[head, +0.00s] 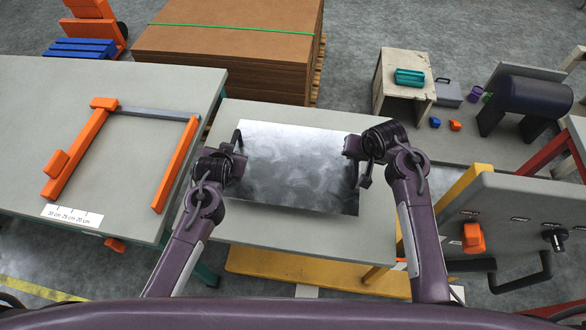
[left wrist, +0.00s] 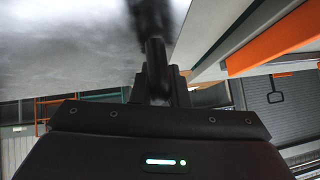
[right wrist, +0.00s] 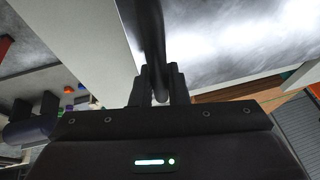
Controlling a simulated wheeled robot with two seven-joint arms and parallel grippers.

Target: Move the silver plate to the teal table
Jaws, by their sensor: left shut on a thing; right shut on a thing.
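The silver plate (head: 298,168) is a flat, shiny rectangle over the grey top of the middle table (head: 345,232). I cannot tell whether it rests there or hangs just above. My left gripper (head: 237,157) is at its left edge and my right gripper (head: 357,152) at its right edge. Each is shut on a dark bar-shaped handle at the plate's side, as the left wrist view (left wrist: 158,75) and right wrist view (right wrist: 160,85) show. The teal table (head: 130,85), with a grey top and teal frame, stands to the left.
An orange frame fixture (head: 68,150) and a white scale label (head: 72,215) are on the teal table; its top inside the frame is bare. A stack of brown boards (head: 230,55) stands behind. A grey panel with an orange knob (head: 473,238) is at the right.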

